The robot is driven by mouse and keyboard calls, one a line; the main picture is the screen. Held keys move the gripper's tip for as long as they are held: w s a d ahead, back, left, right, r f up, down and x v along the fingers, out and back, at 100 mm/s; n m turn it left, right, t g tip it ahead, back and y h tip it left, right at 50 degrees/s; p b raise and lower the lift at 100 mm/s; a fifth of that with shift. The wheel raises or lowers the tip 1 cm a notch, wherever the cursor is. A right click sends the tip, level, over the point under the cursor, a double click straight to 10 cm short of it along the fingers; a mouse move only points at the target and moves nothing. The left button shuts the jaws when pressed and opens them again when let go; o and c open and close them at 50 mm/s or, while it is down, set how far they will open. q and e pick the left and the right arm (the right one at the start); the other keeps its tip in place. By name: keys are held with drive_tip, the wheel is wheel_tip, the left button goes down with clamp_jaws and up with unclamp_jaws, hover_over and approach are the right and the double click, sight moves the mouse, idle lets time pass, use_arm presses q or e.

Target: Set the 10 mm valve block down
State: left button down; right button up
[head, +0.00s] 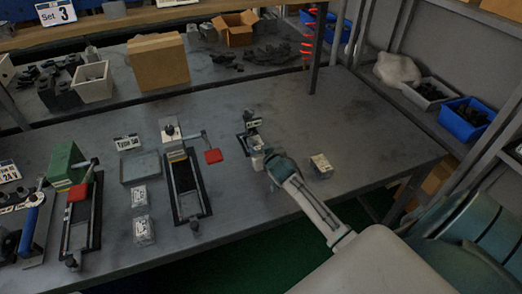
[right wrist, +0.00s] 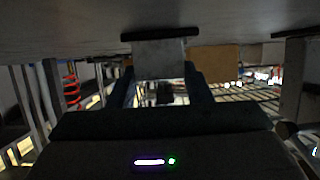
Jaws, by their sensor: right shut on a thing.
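My right gripper (head: 263,160) reaches in from the lower right over the middle of the table. It is shut on a small grey valve block (head: 257,162), mostly hidden by the gripper in the head view. In the right wrist view the grey block (right wrist: 160,60) sits between the two fingers (right wrist: 160,88), against a dark flat piece (right wrist: 160,34) near the grey surface. I cannot read a size on it or tell whether it touches the surface. Another labelled block (head: 320,165) stands on the table right of the gripper. My left gripper is not in view.
A small dark fixture (head: 249,122) stands just behind the gripper. The table's right side (head: 375,120) is clear.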

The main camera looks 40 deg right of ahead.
drive_tip(key=shift+s+r, duration=0.1)
drive_tip(key=shift+s, duration=0.05)
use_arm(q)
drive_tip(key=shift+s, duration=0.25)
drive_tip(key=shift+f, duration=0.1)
use_arm(e)
drive_tip(key=o, duration=1.3)
drive_tip(key=shift+f, duration=0.25)
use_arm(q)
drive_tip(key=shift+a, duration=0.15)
use_arm(e)
drive_tip(key=shift+o, duration=0.2)
drive_tip(key=shift+s+a, duration=0.15)
drive_tip(key=shift+s, duration=0.45)
use_arm(q)
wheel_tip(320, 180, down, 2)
drive_tip(key=shift+b, duration=1)
use_arm(e)
drive_tip(key=v, duration=0.9)
drive_tip(key=shift+s+a+r, duration=0.1)
drive_tip(key=shift+s+r, duration=0.15)
drive_tip(key=shift+r, duration=0.05)
